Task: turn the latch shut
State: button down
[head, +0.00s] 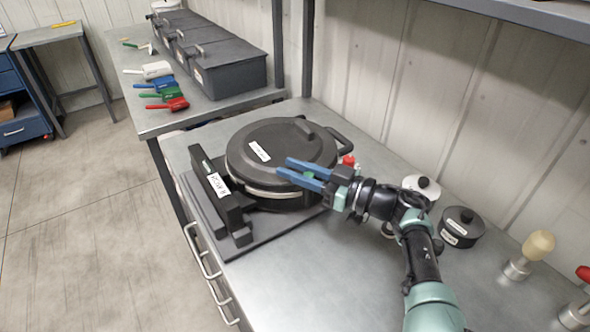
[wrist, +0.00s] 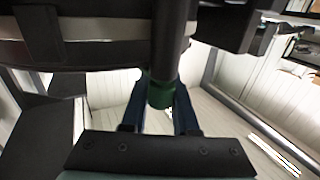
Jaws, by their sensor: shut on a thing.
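The seed meter is a round black housing with a labelled lid (head: 275,140) lying on top and a pale band below the lid. The latch (wrist: 160,92) shows in the wrist view as a dark upright rod with a green end. My gripper (head: 281,168) reaches in from the right, its blue fingers at the near side of the meter. In the wrist view the fingers (wrist: 163,108) stand on either side of the green end and are shut on it.
The meter stands on a dark base plate (head: 240,235) with a labelled black bracket (head: 217,190) at its left. A red knob (head: 348,160) is behind my gripper. Scoops (head: 167,92) and grey bins (head: 230,70) are on the far bench.

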jog(key=c, duration=0.7)
grip_release()
jog(key=shift+a, duration=0.1)
jog(key=v, duration=1.3)
jog(key=shift+b, duration=0.4)
